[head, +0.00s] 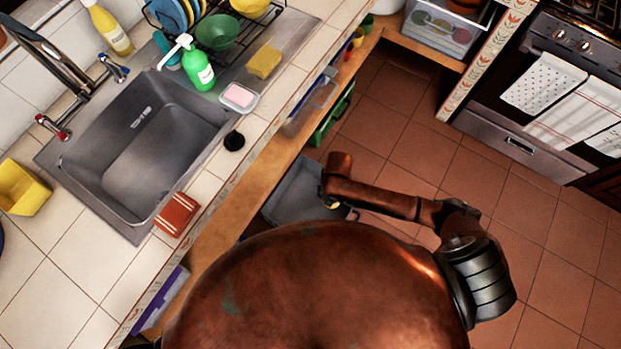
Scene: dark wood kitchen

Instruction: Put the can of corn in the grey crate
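A grey crate (292,192) sits on the low shelf under the counter, partly hidden by my body and arm. My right arm reaches in from the right, and its far end bends down over the crate's right side. My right gripper (345,212) shows only as a small dark part below the arm's end, at the crate's edge. A small yellowish patch shows beside it; I cannot tell whether it is the can of corn. No can of corn is clearly visible. My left gripper is out of view.
The tiled counter holds a sink (145,150), a green soap bottle (199,72), a yellow sponge (264,61) and a dish rack. A green crate (331,120) stands on the low shelf. An oven (510,100) stands at the right; the tiled floor between is clear.

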